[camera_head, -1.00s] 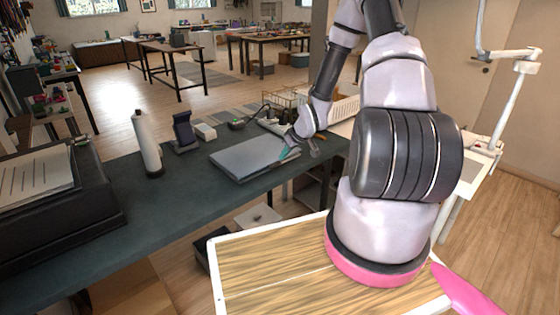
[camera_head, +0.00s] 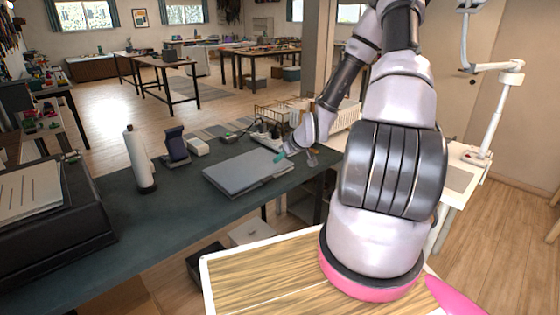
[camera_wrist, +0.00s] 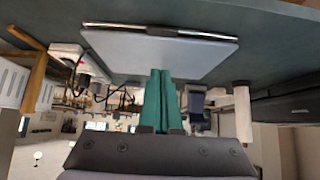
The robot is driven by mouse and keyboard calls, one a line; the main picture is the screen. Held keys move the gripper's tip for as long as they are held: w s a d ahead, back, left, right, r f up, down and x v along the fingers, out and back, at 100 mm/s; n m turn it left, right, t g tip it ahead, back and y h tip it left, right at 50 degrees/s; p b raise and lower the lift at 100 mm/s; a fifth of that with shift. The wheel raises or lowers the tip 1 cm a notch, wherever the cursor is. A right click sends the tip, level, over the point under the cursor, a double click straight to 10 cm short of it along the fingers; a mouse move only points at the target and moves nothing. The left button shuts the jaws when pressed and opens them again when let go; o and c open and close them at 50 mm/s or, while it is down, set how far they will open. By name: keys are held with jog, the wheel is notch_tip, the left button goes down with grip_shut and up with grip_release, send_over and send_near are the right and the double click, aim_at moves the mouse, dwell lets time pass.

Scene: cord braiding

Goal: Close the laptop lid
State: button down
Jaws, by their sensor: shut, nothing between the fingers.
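The grey laptop (camera_head: 246,172) lies on the dark table (camera_head: 130,236) near its front edge. It looks flat, with its lid down in the head view. In the wrist view the laptop (camera_wrist: 150,52) shows as a pale flat panel with a dark hinge strip along one long edge. My gripper (camera_head: 279,157) is by the laptop's right back corner in the head view. In the wrist view the teal fingers of my gripper (camera_wrist: 161,72) are together with nothing between them, pointing at the panel's edge. Whether they touch it I cannot tell.
A white roll (camera_head: 139,160) stands left of the laptop, with a dark phone-like stand (camera_head: 175,145) and a small white box (camera_head: 198,146) behind. A power strip (camera_head: 265,137) and wire rack are at the back right. A black machine (camera_head: 60,215) fills the table's left.

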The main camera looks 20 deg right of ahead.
aim_at(267, 178)
jog(key=x, duration=0.3)
jog(key=s+f+x, duration=0.1)
jog(key=x, duration=0.4)
jog(key=shift+d+f, duration=0.2)
jog(key=shift+f, duration=0.85)
